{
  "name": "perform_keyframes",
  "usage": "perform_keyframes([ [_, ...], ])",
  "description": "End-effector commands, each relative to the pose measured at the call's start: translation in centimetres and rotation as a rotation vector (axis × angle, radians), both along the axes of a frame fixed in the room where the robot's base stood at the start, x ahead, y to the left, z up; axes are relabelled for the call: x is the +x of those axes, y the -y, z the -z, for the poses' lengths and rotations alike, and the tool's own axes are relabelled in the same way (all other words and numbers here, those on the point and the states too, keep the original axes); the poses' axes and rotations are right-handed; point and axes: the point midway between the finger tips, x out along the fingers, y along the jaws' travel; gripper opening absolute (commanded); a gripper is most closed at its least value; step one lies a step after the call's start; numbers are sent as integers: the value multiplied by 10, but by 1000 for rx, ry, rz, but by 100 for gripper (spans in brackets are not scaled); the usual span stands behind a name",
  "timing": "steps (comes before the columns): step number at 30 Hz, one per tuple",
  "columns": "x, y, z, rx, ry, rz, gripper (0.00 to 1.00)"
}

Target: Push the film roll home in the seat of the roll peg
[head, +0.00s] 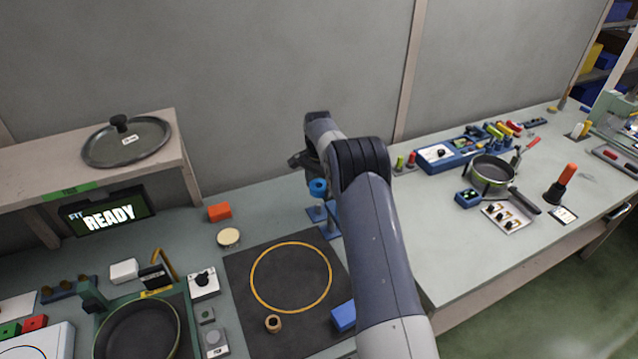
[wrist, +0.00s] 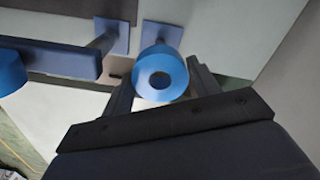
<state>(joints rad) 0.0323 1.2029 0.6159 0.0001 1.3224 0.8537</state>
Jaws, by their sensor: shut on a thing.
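The blue film roll, a short ring with a dark centre hole, is between the two fingers of my gripper (wrist: 162,85) in the wrist view (wrist: 150,62). The gripper is shut on it. In the head view the roll (head: 318,187) shows just below my gripper, whose fingers are mostly hidden by the arm. Right behind the roll in the wrist view is a blue base plate (wrist: 162,31), apparently of the roll peg. The roll covers the peg, so I cannot tell how far it sits on it. The blue stand also shows in the head view (head: 315,214).
In the wrist view a second blue post and plate (wrist: 113,33) and a blue bar (wrist: 50,62) lie to the left, close by. In the head view a dark mat (head: 245,290) with a yellow ring, an orange block (head: 219,212) and a blue block (head: 343,316) are near.

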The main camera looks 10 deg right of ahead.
Motion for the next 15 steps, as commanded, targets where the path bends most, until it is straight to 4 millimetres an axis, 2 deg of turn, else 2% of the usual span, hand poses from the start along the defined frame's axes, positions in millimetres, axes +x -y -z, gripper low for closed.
perform_keyframes([
  [9, 0, 0, 34, 0, -1, 0, 39],
  [15, 0, 0, 45, 0, 0, 0, 39],
])
